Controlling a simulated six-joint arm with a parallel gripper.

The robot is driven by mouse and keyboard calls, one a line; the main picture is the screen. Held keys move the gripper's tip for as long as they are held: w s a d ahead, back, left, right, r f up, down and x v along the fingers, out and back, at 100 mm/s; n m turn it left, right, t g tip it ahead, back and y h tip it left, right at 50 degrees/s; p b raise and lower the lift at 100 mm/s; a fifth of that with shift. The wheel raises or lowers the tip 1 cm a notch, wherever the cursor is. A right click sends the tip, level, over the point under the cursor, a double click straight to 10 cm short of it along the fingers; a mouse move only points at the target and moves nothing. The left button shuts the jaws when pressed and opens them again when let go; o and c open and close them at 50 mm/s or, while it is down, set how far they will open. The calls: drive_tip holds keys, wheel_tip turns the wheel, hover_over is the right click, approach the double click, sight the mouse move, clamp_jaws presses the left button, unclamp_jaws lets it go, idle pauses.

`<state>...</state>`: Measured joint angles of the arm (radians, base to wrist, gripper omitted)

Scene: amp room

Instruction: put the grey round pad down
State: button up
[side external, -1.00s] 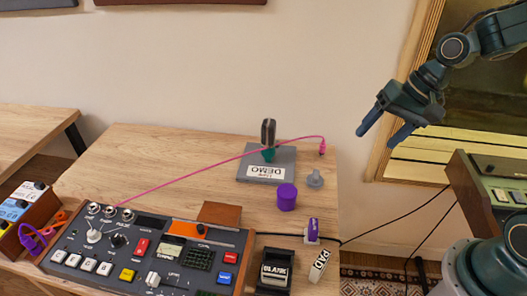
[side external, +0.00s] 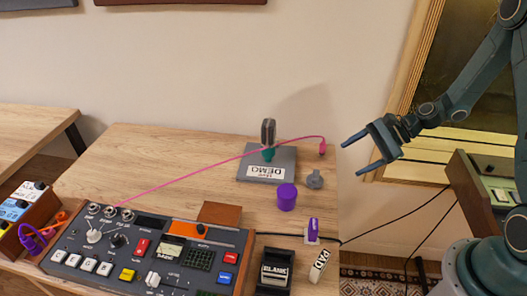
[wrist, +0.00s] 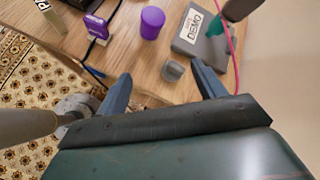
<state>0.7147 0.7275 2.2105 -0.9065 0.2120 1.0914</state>
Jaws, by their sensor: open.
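A small grey round piece (side external: 315,181), which fits the grey round pad, rests on the wooden table near its right edge. It also shows in the wrist view (wrist: 173,71), between and beyond my fingers. My gripper (side external: 352,158) is open, with nothing between its fingers. It hangs in the air to the right of the pad, just off the table edge, and is apart from it. The wrist view shows both open fingers (wrist: 160,72).
The purple cylinder (side external: 287,197) stands just left of the pad. The DEMO plate (side external: 252,165) with its upright holder lies behind, crossed by a pink cable (side external: 210,168). A control panel (side external: 145,250) fills the front. A white PAD label (side external: 320,265) stands at the right edge.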

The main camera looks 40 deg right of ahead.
sight(317, 177)
drive_tip(key=d+f+m+t, duration=0.4)
drive_tip(key=f+m, duration=0.4)
drive_tip(key=m, duration=0.1)
drive_tip(key=shift+d+f+y, duration=0.2)
drive_tip(key=shift+d+y, duration=0.1)
drive_tip(key=shift+w, duration=0.15)
drive_tip(key=shift+x, duration=4.25)
drive_tip(key=shift+w, duration=0.1)
drive_tip(key=shift+x, duration=2.55)
drive_tip(key=shift+a, duration=0.1)
